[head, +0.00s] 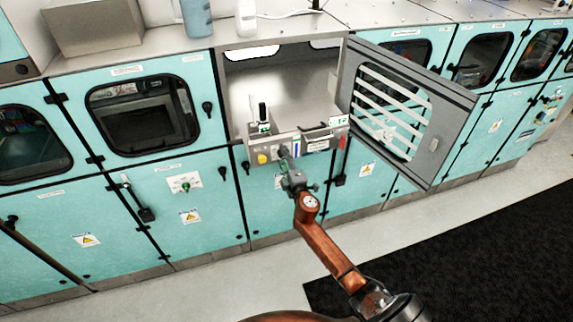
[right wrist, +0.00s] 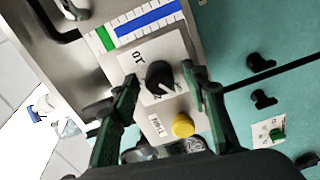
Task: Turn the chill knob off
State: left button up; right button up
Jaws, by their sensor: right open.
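A black rotary knob (right wrist: 158,77) sits on a pale label plate on a metal panel in the right wrist view. Its pointer seems to aim at the lower right of that view; the small lettering around it is hard to read. I cannot read a chill label. My right gripper (right wrist: 160,82) is open, with one green finger on each side of the knob and visible gaps. In the head view my right gripper (head: 291,178) is at the front of the open cabinet's control panel (head: 312,139), largely covering the knob area. My left gripper is not in view.
A yellow button (right wrist: 183,125) is beside the knob; it also shows in the head view (head: 262,158). A grey slatted door (head: 445,110) stands open to the right. Teal cabinets with black latches (head: 207,108) surround the panel. The floor (head: 260,280) in front is clear.

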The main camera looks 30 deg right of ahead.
jog(key=v, duration=1.1)
jog(key=shift+s, duration=0.3)
